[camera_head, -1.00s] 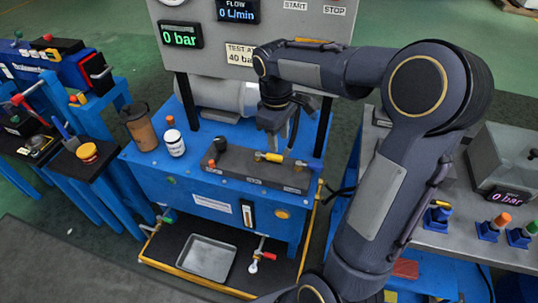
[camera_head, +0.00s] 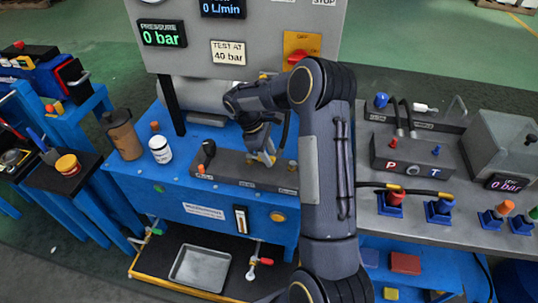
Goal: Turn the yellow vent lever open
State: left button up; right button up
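The yellow vent lever (camera_head: 264,158) sits on the dark grey manifold block (camera_head: 232,170) on the blue bench. It is mostly hidden by my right gripper, with only a bit of yellow showing. My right gripper (camera_head: 263,157) points down at the lever, its fingertips at or just over it. It is too small and covered to tell whether the fingers touch or close on it. My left gripper is out of view.
A black-knobbed lever (camera_head: 209,149) stands at the block's left end. A white bottle (camera_head: 160,149) and a brown cup (camera_head: 121,134) stand left on the blue bench. The grey panel with a 0 bar display (camera_head: 162,34) rises behind. A grey bench with fittings (camera_head: 410,150) stands right.

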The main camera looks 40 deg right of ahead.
jog(key=shift+s+d+f, duration=0.1)
jog(key=shift+f, duration=0.25)
grip_shut()
